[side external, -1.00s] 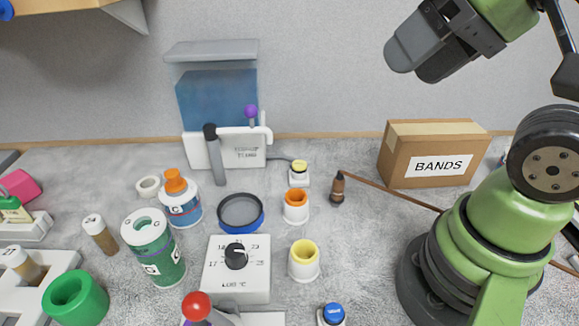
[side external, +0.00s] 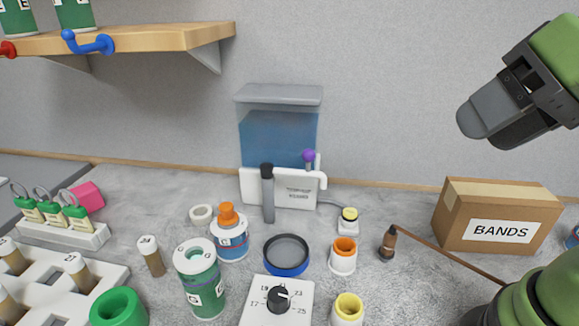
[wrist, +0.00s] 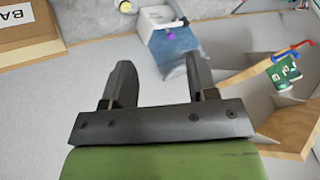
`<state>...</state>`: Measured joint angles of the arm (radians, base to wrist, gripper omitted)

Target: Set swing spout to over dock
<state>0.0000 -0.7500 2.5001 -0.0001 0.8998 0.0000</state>
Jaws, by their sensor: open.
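A blue-filled tank (side external: 279,138) with a grey lid and white front stands against the back wall. At its right front is a white bent spout piece (side external: 323,180) with a purple knob (side external: 309,155). A grey upright post with a black top (side external: 267,192) stands at its left front. I cannot tell which part is the dock. My gripper (side external: 483,115) is open and empty, high at the right, well apart from the tank. In the wrist view the jaws (wrist: 157,68) are spread, and the tank (wrist: 174,42) and purple knob (wrist: 171,35) show beyond them.
A BANDS box (side external: 500,216) stands at the right. Cups, bottles, a blue-rimmed dish (side external: 286,256) and a dial block (side external: 279,302) crowd the front. A wooden shelf (side external: 150,42) with a blue hook juts out at upper left. A yellow-topped button (side external: 348,218) sits right of the tank.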

